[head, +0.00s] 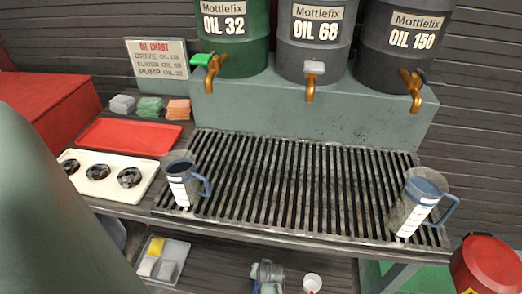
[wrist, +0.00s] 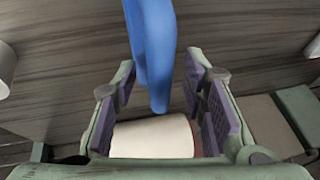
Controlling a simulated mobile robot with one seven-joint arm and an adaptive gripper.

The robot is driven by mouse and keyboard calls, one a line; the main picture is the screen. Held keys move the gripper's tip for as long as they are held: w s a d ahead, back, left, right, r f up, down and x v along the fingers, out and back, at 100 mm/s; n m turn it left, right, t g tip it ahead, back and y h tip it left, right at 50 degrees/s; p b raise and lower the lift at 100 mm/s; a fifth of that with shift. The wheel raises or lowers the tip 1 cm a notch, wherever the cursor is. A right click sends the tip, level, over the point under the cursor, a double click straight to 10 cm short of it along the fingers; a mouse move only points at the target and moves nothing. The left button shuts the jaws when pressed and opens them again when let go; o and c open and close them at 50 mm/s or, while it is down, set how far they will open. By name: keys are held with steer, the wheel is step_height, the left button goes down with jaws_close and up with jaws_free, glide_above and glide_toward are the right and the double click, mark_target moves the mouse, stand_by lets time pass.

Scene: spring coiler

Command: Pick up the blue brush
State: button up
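In the wrist view, a long smooth blue piece (wrist: 152,50), which looks like the blue brush or its handle, comes down from the top edge and ends between my fingertips. My gripper (wrist: 164,95) is open, with a purple-padded finger on each side of the blue piece and gaps to both. A white cylinder (wrist: 153,137) shows between the fingers, nearer the palm; its contact with the blue piece cannot be told. In the head view, small blue and grey shapes (head: 267,277) show on the lower shelf; I cannot tell whether they include the brush or my gripper.
The lower shelf (head: 215,258) holds a tray of sponges (head: 166,272) and a white cup (head: 312,283). Above it is a slatted drain grate (head: 290,190) with two measuring jugs (head: 182,182) (head: 418,202). A red bin (head: 487,264) stands at the right.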

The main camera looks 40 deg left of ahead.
steer(key=shift+c, duration=0.6)
jaws_close()
